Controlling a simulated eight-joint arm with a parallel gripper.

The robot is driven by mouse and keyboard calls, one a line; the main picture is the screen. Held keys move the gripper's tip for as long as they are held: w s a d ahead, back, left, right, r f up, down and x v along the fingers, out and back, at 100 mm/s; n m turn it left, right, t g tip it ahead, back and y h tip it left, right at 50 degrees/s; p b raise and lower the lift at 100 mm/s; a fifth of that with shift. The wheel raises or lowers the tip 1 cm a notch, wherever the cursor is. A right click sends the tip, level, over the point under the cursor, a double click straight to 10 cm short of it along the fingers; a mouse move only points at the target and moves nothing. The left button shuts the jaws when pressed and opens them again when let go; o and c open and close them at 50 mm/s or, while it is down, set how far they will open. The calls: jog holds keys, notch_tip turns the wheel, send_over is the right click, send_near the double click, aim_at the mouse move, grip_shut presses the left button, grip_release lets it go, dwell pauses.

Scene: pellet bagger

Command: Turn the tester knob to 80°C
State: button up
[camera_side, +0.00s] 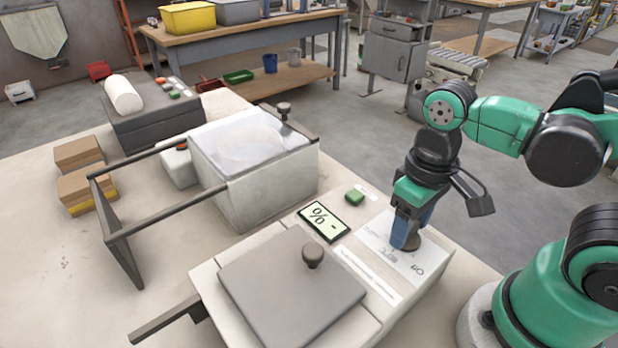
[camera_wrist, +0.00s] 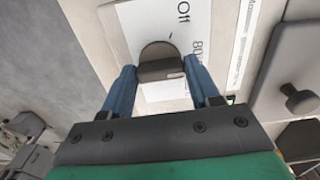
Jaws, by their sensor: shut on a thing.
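The tester (camera_side: 393,312) is a white box at the front of the table, with a grey lid and a display (camera_side: 323,221) reading "% -". Its brown-grey knob (camera_wrist: 160,60) sits on the white panel, mostly hidden by my fingers in the side view. My gripper (camera_side: 405,238) points down at it, its blue fingers one on each side, shut on the knob. The panel shows "Off" and a partly cut label starting with "80" (camera_wrist: 197,46) beside the knob. I cannot tell which mark the knob points to.
A green button (camera_side: 354,198) lies behind the panel. The lid's round handle (camera_side: 312,256) stands up left of my gripper. A clear-topped white bin (camera_side: 262,190) with a dark frame stands behind. Boxes (camera_side: 80,188) sit at the left. The table's left front is clear.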

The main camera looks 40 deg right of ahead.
dwell(0.4)
jog(key=o, duration=1.3)
jog(key=shift+r, duration=2.8)
jog(key=shift+w+f+t, duration=0.15)
jog(key=shift+w+t, duration=0.15)
jog(key=w+t, duration=0.2)
jog(key=w+d+t, duration=0.1)
jog(key=w+t, duration=0.1)
jog(key=w+d+t, duration=0.1)
jog(key=w, duration=0.1)
jog(key=shift+w+d+f+t, duration=0.1)
jog(key=shift+w+f+t, duration=0.1)
jog(key=shift+w+t, duration=0.2)
jog(key=shift+w+d+r+t, duration=0.15)
jog(key=shift+w+t, duration=0.2)
jog(key=shift+t, duration=0.05)
